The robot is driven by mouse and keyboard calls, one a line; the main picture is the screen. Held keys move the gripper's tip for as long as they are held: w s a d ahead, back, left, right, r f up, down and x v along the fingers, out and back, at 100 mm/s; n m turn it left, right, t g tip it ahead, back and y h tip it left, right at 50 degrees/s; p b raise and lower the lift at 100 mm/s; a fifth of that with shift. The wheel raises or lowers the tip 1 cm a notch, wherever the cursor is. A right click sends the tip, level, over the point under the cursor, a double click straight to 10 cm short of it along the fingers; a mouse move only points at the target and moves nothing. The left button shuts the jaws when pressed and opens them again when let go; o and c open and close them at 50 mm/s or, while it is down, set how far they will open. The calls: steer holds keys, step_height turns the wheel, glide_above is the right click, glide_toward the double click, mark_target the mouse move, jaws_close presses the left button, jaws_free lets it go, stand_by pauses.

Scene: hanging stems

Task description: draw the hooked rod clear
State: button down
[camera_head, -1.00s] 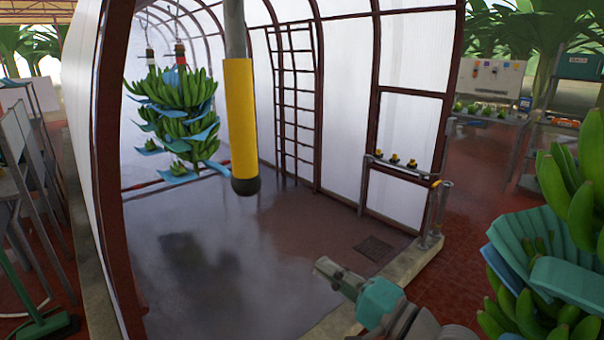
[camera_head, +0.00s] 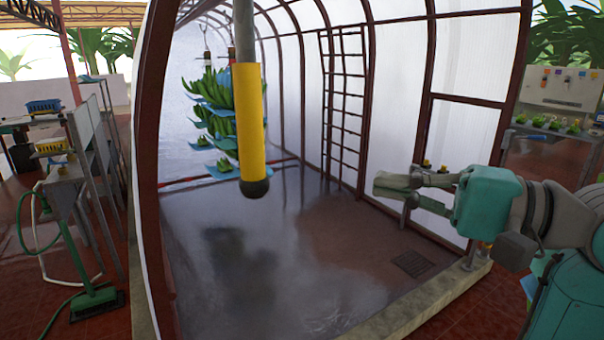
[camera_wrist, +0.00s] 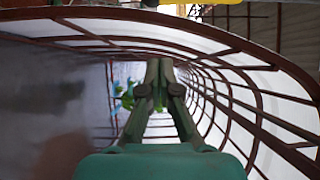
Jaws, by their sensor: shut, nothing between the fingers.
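No rod with a clear hook stands out in either view. A grey pole with a yellow sleeve (camera_head: 250,120) and a round black end hangs upright in the near part of the tunnel in the head view; its top is out of frame. Behind it, a green banana stem (camera_head: 215,105) hangs from a thin wire, partly hidden by the sleeve. My gripper (camera_head: 384,186) is right of the pole, well apart from it, and points left. Its fingers are shut and empty. In the wrist view the closed fingers (camera_wrist: 158,68) point down the tunnel.
A brown ladder frame (camera_head: 343,100) stands against the right tunnel wall. A brown arch post (camera_head: 147,150) edges the left. A drain grate (camera_head: 412,263) lies in the dark, clear floor. Shelves (camera_head: 95,140) and a green-based stand (camera_head: 97,300) are outside left.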

steer(key=shift+s+r, duration=0.15)
steer(key=shift+r, duration=0.05)
steer(key=s+a+x, duration=0.1)
steer(key=s+x, duration=0.1)
steer(key=x, duration=1)
steer(key=shift+s+a, duration=0.2)
steer(key=shift+a, duration=0.2)
